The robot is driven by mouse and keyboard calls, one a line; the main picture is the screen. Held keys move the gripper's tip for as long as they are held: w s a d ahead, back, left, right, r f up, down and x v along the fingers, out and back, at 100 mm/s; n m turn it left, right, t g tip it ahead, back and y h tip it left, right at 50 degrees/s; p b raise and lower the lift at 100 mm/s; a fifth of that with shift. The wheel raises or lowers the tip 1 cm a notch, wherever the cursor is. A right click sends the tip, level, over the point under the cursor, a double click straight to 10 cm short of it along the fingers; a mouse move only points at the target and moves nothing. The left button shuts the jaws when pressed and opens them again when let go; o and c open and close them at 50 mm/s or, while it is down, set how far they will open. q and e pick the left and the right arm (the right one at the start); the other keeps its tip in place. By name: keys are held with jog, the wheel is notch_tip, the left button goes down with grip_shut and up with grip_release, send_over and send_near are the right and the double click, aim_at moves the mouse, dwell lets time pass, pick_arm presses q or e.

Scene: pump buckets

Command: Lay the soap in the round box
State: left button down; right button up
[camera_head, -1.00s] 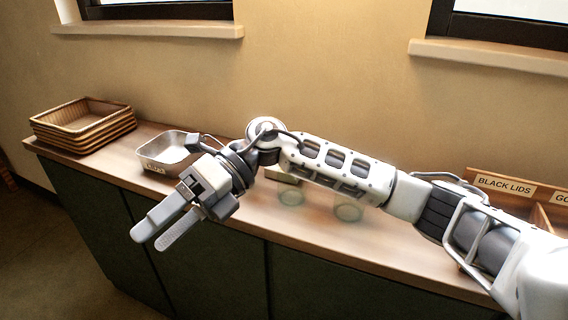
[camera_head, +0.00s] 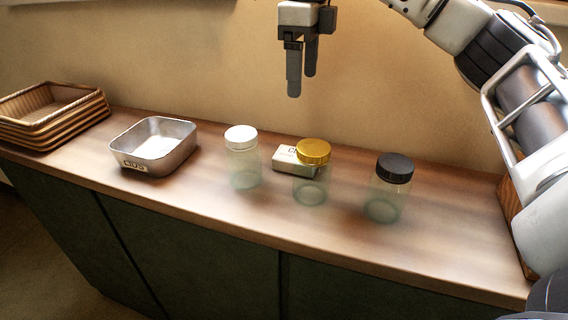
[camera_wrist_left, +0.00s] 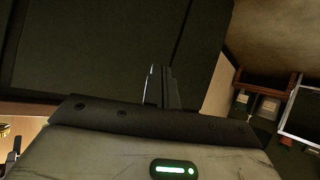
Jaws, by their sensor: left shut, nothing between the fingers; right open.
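I cannot make out a round box or a clear soap in these views. A pale, low block with a partly hidden label (camera_head: 286,158) lies on the counter behind the gold-lidded jar (camera_head: 313,152); I cannot tell if it is the soap. My right gripper (camera_head: 302,83) is open and empty, pointing down above the counter in front of the wall. My left gripper (camera_wrist_left: 161,88) is shut and empty in the left wrist view, in front of dark cabinet panels. It is not in the head view.
A white-lidded jar (camera_head: 241,138) and a black-lidded jar (camera_head: 394,168) stand on the counter (camera_head: 440,235). A metal tray (camera_head: 180,155) with a label and something pale inside stands left. Stacked wicker baskets (camera_head: 75,125) are at the far left. The counter's front strip is clear.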

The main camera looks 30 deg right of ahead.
notch_tip(320, 180, down, 3)
jog(key=w+b, duration=0.1)
jog(key=w, duration=0.1)
jog(key=b, duration=0.1)
send_over(283, 159)
jog(key=d, duration=0.3)
notch_tip(283, 159, down, 8)
jog(key=shift+s+f, duration=0.15)
jog(key=shift+f, duration=0.1)
jog(key=shift+d+f, duration=0.1)
jog(key=shift+f, duration=3)
jog(key=shift+c, duration=0.3)
jog(key=c, duration=1.2)
jog(key=shift+r, duration=0.1)
